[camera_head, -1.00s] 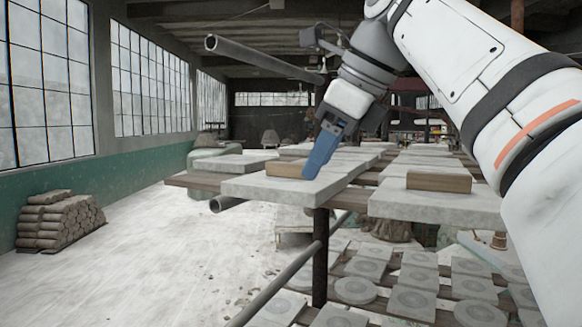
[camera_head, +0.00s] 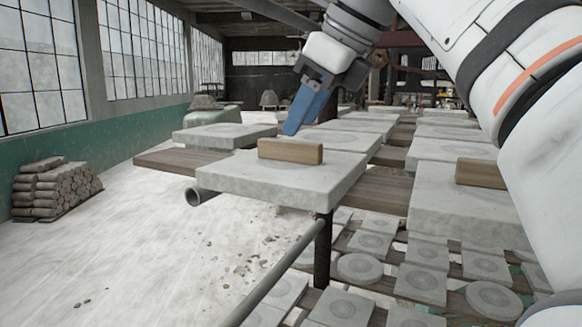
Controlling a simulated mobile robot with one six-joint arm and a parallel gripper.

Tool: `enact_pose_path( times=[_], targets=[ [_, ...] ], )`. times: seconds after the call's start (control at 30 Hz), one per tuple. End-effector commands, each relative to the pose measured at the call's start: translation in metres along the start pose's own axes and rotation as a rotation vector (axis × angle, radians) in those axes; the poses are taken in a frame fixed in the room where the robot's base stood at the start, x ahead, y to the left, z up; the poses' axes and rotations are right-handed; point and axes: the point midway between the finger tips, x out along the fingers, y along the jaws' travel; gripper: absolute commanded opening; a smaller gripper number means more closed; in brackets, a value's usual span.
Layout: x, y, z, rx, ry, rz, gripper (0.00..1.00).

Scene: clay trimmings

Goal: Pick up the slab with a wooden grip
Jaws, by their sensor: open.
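A pale grey slab (camera_head: 240,184) with a brown wooden grip (camera_head: 290,151) on top lies on the rack's upper level at the centre. A second pale slab (camera_head: 455,208) with a similar wooden grip (camera_head: 481,173) lies at the right, partly hidden by my arm. My gripper (camera_head: 291,130) has blue fingers angled down to the left. It is open, and its tips appear just above the central wooden grip, apart from it. One finger mostly hides the other, and the depth between tips and grip is hard to tell.
More slabs (camera_head: 222,135) lie behind on wooden boards (camera_head: 184,160). A pipe end (camera_head: 196,196) juts out below the central slab. Tiles and discs (camera_head: 357,268) fill the lower shelf. Stacked logs (camera_head: 55,188) stand by the left wall, and the floor (camera_head: 140,255) between is mostly open.

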Motion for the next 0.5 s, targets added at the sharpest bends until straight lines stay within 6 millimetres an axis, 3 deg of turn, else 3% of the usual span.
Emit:
enact_pose_path(
  times=[0.3,0.5],
  targets=[
    [0.04,0.001,-0.002,0.002,0.001,0.001,0.46],
    [0.045,0.001,-0.003,0.003,0.001,-0.002,0.46]
  ],
)
